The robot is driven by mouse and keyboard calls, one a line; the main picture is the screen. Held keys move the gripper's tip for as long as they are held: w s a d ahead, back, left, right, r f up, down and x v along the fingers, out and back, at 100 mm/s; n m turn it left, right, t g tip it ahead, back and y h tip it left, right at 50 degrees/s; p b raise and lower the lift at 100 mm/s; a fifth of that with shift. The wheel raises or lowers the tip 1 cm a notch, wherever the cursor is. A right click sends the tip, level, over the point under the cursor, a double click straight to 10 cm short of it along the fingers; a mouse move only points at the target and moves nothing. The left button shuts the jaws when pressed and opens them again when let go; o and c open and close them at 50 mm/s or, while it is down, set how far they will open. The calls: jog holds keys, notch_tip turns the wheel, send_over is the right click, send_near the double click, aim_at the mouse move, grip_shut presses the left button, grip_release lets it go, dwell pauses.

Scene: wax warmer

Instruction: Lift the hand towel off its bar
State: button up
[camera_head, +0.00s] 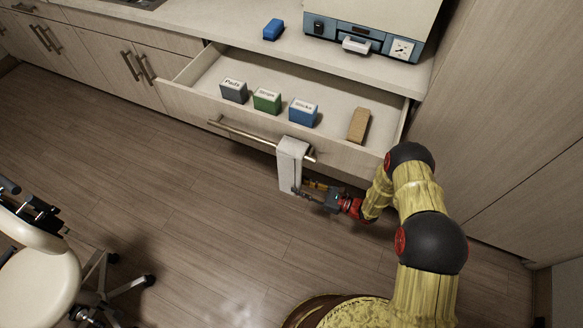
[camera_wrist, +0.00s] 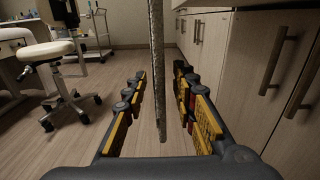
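The white hand towel (camera_head: 289,160) hangs folded over the metal bar handle (camera_head: 240,133) on the front of the open drawer, near the bar's right end. In the wrist view the towel (camera_wrist: 157,60) appears edge-on as a thin strip hanging down between my fingers. My gripper (camera_head: 303,188) is at the towel's lower right side in the head view. In the wrist view my gripper (camera_wrist: 160,76) is open, with yellow-padded fingers on either side of the towel. A gap shows on both sides, and neither finger visibly presses the cloth.
The pulled-out drawer (camera_head: 185,92) holds grey, green and blue labelled boxes and a tan block (camera_head: 358,125). A blue-fronted warmer (camera_head: 375,28) and a blue block (camera_head: 272,30) stand on the counter. A white stool (camera_head: 35,275) is at lower left. Open floor lies between.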

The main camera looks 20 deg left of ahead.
aim_at(301, 175)
jog(key=shift+b, duration=0.3)
jog(key=c, duration=0.4)
dwell(0.5)
grip_shut()
jog(key=shift+r+p, duration=0.4)
jog(key=shift+r, duration=0.35)
dwell(0.3)
notch_tip(301, 175, up, 8)
jog(key=p, duration=0.4)
jog(key=shift+f+p, duration=0.2)
jog(key=shift+p, duration=0.1)
dwell(0.8)
jog(key=s+p, duration=0.1)
jog(key=s, duration=0.7)
jog(key=shift+a+p, duration=0.3)
jog(key=shift+p, duration=0.1)
dwell(0.9)
jog(key=shift+f, duration=0.1)
